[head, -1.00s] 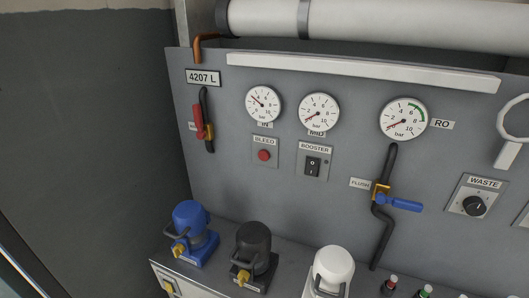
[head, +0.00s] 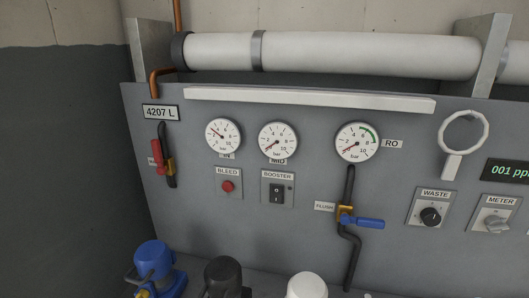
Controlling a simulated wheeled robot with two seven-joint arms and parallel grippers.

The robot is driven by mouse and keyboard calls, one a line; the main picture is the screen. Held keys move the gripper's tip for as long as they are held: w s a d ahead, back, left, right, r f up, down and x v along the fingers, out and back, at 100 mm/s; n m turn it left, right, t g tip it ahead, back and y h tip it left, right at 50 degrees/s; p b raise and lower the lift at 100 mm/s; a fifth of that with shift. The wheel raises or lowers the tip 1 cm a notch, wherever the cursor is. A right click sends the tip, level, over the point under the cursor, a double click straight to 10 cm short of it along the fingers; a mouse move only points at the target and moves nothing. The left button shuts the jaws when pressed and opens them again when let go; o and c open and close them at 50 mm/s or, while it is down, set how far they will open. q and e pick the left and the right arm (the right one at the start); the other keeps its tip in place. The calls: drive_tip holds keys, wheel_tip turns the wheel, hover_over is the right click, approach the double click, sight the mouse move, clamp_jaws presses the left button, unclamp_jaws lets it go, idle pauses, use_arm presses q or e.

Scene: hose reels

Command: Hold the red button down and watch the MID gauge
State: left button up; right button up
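The red button (head: 228,187) sits on a small plate labelled BLEED, left of the middle of the grey panel. Nothing touches it. The MID gauge (head: 278,141) is a round white dial up and to the right of the button, marked in bar. Its red needle points to the lower left, near the low end of the scale. Neither of my grippers shows in the head view.
The IN gauge (head: 223,135) and RO gauge (head: 357,143) flank the MID gauge. The booster switch (head: 277,193) is right of the button. A red-handled valve (head: 157,153) and blue flush lever (head: 368,223) stick out. Blue, black and white housings stand below.

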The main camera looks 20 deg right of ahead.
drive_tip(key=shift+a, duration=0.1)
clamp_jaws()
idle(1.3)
